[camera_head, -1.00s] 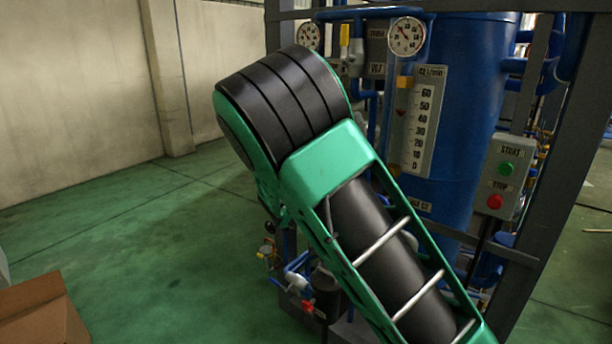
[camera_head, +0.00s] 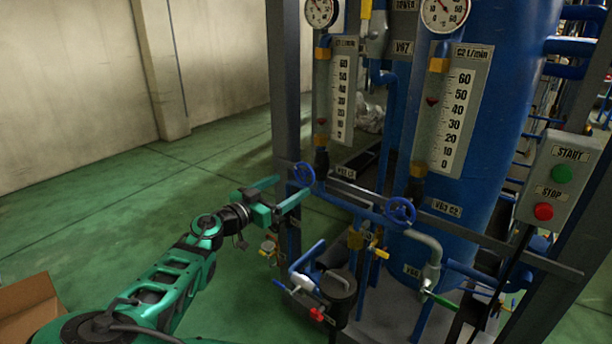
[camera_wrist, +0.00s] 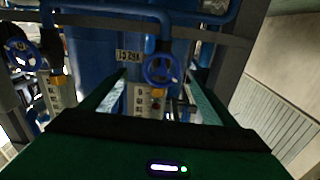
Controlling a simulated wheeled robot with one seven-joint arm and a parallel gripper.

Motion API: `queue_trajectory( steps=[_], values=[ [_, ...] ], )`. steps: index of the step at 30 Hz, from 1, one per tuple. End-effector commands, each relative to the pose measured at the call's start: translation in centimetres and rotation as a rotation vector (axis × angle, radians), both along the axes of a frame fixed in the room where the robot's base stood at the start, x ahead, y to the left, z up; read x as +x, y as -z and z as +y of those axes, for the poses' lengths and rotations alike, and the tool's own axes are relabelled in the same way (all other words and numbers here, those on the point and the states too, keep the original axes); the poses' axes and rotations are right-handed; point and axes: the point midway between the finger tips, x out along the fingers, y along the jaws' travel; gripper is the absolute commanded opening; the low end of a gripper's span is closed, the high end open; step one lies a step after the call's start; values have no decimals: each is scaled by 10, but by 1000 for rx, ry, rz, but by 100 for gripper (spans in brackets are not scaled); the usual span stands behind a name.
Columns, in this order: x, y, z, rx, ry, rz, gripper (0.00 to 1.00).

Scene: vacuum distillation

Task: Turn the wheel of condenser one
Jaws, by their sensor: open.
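The wheel of condenser one is a small blue handwheel (camera_head: 304,174) on the left of the rig, under the left flow gauge. In the wrist view the same wheel (camera_wrist: 162,69) is near the middle, beside an upside-down label ending in C1 (camera_wrist: 129,55). My green gripper (camera_head: 292,187) reaches in from the left, with its fingers spread and pointing at this wheel.
A second blue wheel (camera_head: 400,211), labelled C2, is to the right. A grey upright post (camera_head: 284,90) stands close behind my gripper. A pot with blue and red handles (camera_head: 325,290) is below. A start/stop box (camera_head: 558,180) is at right. Green floor at left is free; a cardboard box (camera_head: 28,305) is at lower left.

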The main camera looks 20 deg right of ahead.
Motion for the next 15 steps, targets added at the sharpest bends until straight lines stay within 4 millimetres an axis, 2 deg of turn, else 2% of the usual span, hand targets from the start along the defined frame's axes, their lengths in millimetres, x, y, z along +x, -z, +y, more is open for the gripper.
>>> queue_trajectory(
  steps=[5,15],
  values=[
    [14,0,-11,-1,-11,1,80],
    [46,1,-50,0,-18,3,80]
  ],
)
